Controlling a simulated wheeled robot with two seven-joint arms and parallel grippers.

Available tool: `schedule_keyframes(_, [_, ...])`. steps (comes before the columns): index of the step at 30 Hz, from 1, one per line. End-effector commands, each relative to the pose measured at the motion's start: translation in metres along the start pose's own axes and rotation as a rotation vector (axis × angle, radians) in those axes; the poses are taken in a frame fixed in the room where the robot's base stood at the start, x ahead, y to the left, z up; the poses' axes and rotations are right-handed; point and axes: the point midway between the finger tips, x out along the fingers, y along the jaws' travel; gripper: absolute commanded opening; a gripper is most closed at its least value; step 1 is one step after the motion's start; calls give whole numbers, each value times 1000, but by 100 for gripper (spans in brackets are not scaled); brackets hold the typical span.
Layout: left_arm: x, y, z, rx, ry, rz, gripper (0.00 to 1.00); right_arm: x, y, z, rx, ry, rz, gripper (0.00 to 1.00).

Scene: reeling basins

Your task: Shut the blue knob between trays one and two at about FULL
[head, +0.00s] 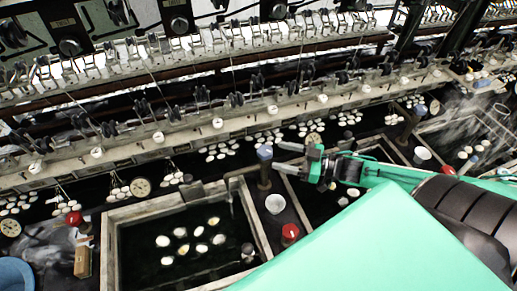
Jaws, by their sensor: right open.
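A blue knob (265,152) tops a dark upright post between the wooden-framed tray (110,255) at the lower left and the dark tray further right. My right gripper (286,157) comes in from the right, just right of this knob. Its two fingers are spread apart and point toward the knob, with nothing held between them. I cannot tell whether the fingertips touch the knob or which marking it points to. My left gripper is out of view.
A long reeling rail (217,124) with several guides runs behind. Pale cocoons float in the basins.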

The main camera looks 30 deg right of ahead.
Motion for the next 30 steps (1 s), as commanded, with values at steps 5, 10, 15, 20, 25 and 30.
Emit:
schedule_keyframes(5, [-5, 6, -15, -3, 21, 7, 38, 19, 1, -2, 0, 3, 1, 62])
schedule_keyframes(10, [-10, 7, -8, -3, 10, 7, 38, 38, 1, -2, 0, 3, 1, 62])
schedule_keyframes(15, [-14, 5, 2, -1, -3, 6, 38, 56, 0, -2, 0, 2, 0, 62])
schedule_keyframes(20, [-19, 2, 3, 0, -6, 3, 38, 70, 1, -1, -1, 1, 2, 62])
schedule_keyframes(25, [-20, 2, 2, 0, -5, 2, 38, 79, 0, -1, 1, 0, 1, 62])
schedule_keyframes(30, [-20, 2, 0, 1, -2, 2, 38, 80, 0, 0, 1, -1, 1, 62])
